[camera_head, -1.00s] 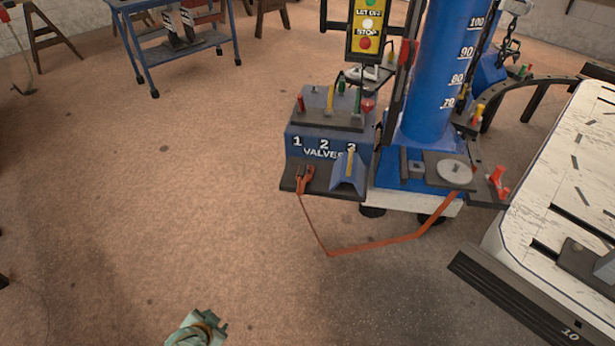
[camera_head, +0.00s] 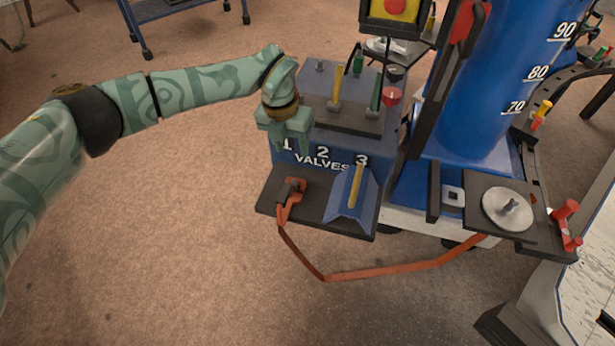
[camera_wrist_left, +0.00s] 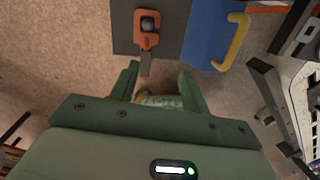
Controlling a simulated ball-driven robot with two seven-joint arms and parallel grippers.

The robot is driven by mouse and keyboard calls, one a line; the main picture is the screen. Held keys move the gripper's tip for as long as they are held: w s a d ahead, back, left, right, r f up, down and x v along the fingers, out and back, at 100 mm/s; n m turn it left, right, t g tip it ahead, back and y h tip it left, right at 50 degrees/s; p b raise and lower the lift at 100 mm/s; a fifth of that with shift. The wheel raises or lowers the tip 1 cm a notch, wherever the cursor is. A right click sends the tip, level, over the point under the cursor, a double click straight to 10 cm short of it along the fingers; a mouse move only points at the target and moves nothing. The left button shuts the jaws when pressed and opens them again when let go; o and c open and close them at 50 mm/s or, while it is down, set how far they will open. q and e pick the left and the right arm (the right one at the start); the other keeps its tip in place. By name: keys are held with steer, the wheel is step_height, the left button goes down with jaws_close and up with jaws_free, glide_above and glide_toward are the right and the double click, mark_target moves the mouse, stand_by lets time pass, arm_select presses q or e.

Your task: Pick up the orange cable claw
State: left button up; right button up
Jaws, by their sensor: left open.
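The orange cable claw (camera_head: 290,200) lies on the dark shelf in front of the valves block, near the shelf's left end. An orange strap (camera_head: 390,269) hangs from it and loops right toward the blue column's base. My left gripper (camera_head: 288,148) is open and empty, pointing down in front of the valves block, above and behind the claw in the head view. In the left wrist view the claw (camera_wrist_left: 147,41) shows just beyond the open fingers (camera_wrist_left: 158,72), not between them. My right gripper is not in view.
The dark shelf (camera_head: 318,215) also holds a blue wedge with a yellow handle (camera_head: 354,188), right of the claw. The valves block (camera_head: 310,165) with upright levers stands behind. The blue column (camera_head: 480,90) is at right. The floor at left is open.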

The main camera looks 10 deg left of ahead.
arm_select(q)
steer(key=s+a+f+n+y, duration=0.1)
steer(key=s+a, duration=0.1)
steer(key=g+b, duration=0.1)
steer(key=b, duration=0.3)
glide_above(286, 185)
step_height(286, 185, down, 7)
steer(key=shift+a+f, duration=0.1)
step_height(286, 185, down, 2)
steer(key=shift+f+b, duration=0.25)
steer(key=shift+b, duration=0.3)
steer(key=shift+f, duration=0.15)
step_height(286, 185, down, 3)
steer(key=shift+b, duration=1.2)
steer(key=shift+d+f+b, duration=0.2)
steer(key=shift+f+b, duration=0.5)
steer(key=shift+f, duration=0.35)
steer(key=shift+r, duration=0.1)
jaws_close()
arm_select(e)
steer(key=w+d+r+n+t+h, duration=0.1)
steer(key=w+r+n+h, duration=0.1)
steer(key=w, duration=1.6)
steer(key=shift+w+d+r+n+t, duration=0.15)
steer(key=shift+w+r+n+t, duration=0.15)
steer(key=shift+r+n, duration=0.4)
